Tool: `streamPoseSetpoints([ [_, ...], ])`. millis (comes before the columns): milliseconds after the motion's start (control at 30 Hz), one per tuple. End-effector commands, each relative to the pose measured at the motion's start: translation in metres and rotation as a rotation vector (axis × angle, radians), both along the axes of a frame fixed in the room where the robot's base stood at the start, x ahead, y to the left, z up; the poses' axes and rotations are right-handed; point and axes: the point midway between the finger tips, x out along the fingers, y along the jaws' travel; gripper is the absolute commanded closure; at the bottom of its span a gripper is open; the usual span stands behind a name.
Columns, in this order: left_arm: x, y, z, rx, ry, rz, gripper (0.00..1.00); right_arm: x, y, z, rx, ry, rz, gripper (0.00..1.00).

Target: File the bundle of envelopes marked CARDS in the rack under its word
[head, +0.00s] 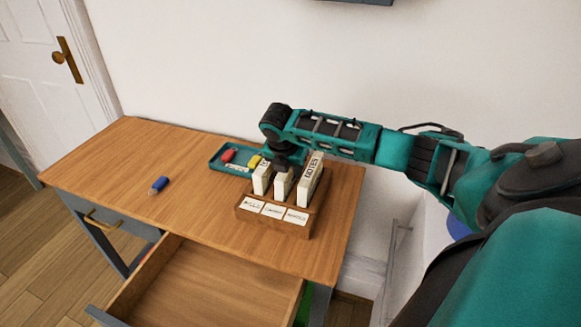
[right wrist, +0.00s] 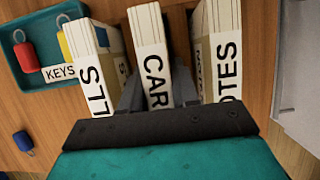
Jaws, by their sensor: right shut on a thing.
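The wooden rack (head: 272,226) stands on the desk, with three white word labels along its front, too small to read. The white envelope bundle marked CARDS (right wrist: 151,58) stands upright in the rack's middle place, behind the middle label; it also shows in the head view (head: 281,188). My right gripper (right wrist: 157,95) points down from above and is shut on this bundle. Its fingers are partly hidden between the bundles in the head view. A bundle ending in LLS (right wrist: 92,72) stands on one side and the NOTES bundle (head: 311,180) on the other. My left gripper is out of view.
A teal tray (head: 216,160) marked KEYS, with a red tag (head: 228,155) and a yellow tag (head: 254,161), lies behind the rack to the left. A blue tag (head: 158,185) lies on the desk (head: 110,165). A drawer (head: 205,285) is open at the front.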

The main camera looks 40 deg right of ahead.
Motion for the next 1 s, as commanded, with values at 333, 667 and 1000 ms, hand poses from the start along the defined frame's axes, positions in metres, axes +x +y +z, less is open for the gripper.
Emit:
streamPoseSetpoints([
  [333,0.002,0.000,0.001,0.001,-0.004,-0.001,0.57,0.000,0.000,-0.002,0.000,0.000,-0.001,0.65],
  [667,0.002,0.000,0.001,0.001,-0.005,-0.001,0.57,0.000,0.000,-0.001,0.000,0.000,-0.001,0.45],
  [1000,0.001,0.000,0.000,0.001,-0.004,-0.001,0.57,-0.003,0.007,0.023,0.000,-0.003,0.001,0.45],
])
